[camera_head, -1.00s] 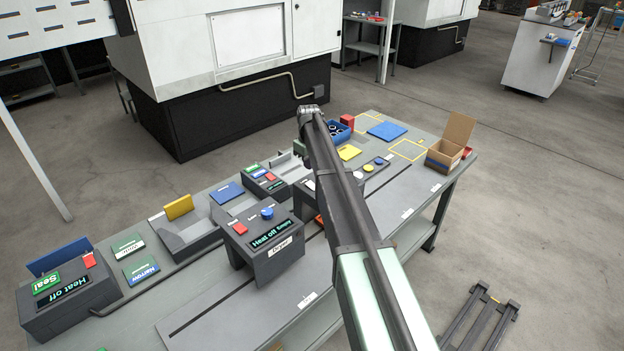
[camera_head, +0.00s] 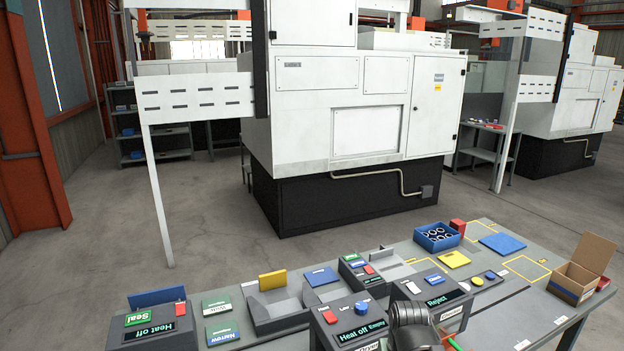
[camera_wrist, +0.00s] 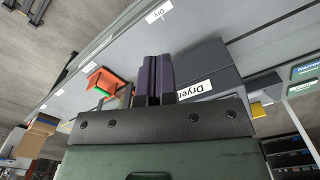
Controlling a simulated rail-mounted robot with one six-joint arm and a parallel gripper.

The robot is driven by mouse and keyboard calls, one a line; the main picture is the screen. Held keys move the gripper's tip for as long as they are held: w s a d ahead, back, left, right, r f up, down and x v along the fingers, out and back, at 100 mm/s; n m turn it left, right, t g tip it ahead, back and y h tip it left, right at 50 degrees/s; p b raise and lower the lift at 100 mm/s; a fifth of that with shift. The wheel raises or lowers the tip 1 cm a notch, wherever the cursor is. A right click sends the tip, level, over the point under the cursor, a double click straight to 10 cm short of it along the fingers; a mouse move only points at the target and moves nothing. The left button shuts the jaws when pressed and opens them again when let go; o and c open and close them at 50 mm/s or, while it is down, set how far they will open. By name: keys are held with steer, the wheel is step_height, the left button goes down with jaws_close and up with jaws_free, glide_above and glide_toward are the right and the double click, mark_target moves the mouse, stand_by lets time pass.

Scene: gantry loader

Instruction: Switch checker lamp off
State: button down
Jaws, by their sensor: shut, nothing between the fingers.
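A dark box with a lit "Reject" display (camera_head: 440,300) stands on the bench; its front label is partly hidden by my arm and too blurred to read for sure. I cannot tell which part is the checker lamp. My gripper (camera_wrist: 154,72) shows in the wrist view with its dark fingers together and empty, above the bench beside the dryer box (camera_wrist: 205,68). In the head view my arm's end hides its fingers.
The dryer (camera_head: 353,325), reading "Heat off Empty", stands left of my arm. An orange object (camera_wrist: 105,82) is left of the fingers in the wrist view. A blue bin (camera_head: 437,236) and an open carton (camera_head: 583,270) stand farther along the bench.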

steer(key=shift+s+a+f+n, duration=0.15)
steer(key=shift+s+a+f, duration=0.15)
steer(key=shift+s+a, duration=0.2)
steer(key=shift+s+a+f+n, duration=0.15)
steer(key=shift+s+a+f, duration=0.1)
steer(key=shift+s+a, duration=0.25)
steer(key=shift+d, duration=0.1)
steer(key=w+d+r+n+p, duration=0.4)
steer(key=w+n, duration=0.3)
steer(key=w, duration=0.5)
steer(key=w+d+r+n+p, duration=0.4)
steer(key=w+d+n, duration=0.3)
steer(key=w, duration=0.5)
steer(key=w+d+r+n+t+p, duration=0.1)
steer(key=w+d+r+n+p, duration=0.3)
steer(key=w+n, duration=0.4)
steer(key=w+d, duration=0.1)
steer(key=w, duration=0.3)
steer(key=shift+d+r+n+y, duration=0.2)
steer(key=shift+n+y, duration=0.1)
